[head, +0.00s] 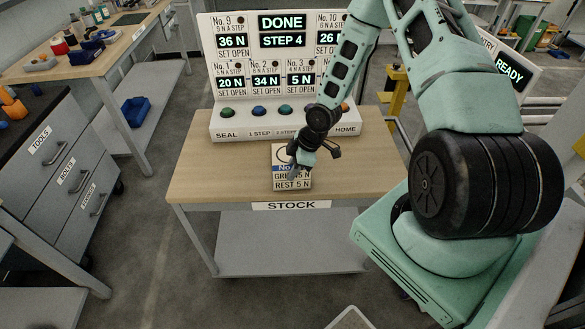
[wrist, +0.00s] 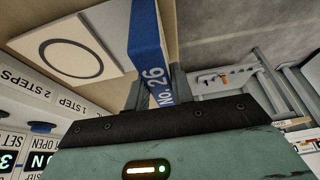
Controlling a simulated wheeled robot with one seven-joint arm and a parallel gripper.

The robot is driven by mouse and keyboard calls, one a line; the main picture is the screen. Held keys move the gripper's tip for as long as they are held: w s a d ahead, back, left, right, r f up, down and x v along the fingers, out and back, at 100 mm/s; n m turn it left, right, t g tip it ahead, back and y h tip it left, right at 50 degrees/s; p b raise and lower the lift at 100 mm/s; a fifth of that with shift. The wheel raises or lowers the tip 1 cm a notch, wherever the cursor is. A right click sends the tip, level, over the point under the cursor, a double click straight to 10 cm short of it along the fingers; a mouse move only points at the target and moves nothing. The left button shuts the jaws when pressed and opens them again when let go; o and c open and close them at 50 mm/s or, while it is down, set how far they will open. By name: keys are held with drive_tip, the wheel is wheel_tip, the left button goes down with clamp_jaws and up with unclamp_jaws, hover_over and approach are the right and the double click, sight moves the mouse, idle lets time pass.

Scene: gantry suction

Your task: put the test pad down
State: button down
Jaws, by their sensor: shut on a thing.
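The test pad is a white plate with a black ring, a blue band reading "No. 26" and printed lines below. In the head view the test pad (head: 280,182) is over the front middle of the wooden STOCK table (head: 210,175). In the wrist view the test pad (wrist: 105,25) fills the upper left. My gripper (head: 297,166) is shut on the pad near its blue band; its fingers also show in the wrist view (wrist: 152,88). The gripper and wrist hide part of the pad. I cannot tell whether its underside touches the tabletop.
A white control panel (head: 222,132) with coloured buttons and displays stands along the table's back; its screen reads "DONE STEP 4". Bare tabletop lies left and right of the pad. A READY sign (head: 509,69) and a yellow post (head: 396,90) stand to the right.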

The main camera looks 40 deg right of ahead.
drive_tip(key=c, duration=1.2)
unclamp_jaws()
drive_tip(key=v, duration=1.1)
drive_tip(key=shift+r, duration=0.25)
drive_tip(key=s+a+r+g+h, duration=0.1)
drive_tip(key=s+a+r, duration=0.1)
drive_tip(key=a+r, duration=0.3)
drive_tip(key=s+a+r+m+g+h, duration=0.1)
drive_tip(key=s+a+r, duration=0.2)
drive_tip(key=a, duration=0.4)
drive_tip(key=s+a+r+g+h, duration=0.1)
drive_tip(key=s+a+r, duration=0.1)
drive_tip(key=a+r, duration=0.3)
drive_tip(key=s+a+r+m, duration=0.1)
drive_tip(key=s+a+r, duration=0.2)
drive_tip(key=s+a, duration=0.2)
drive_tip(key=s+a+r+m, duration=0.1)
drive_tip(key=s+a+r, duration=0.2)
drive_tip(key=s, duration=0.6)
drive_tip(key=a, duration=0.2)
drive_tip(key=shift+a+r, duration=0.25)
drive_tip(key=shift+a, duration=0.1)
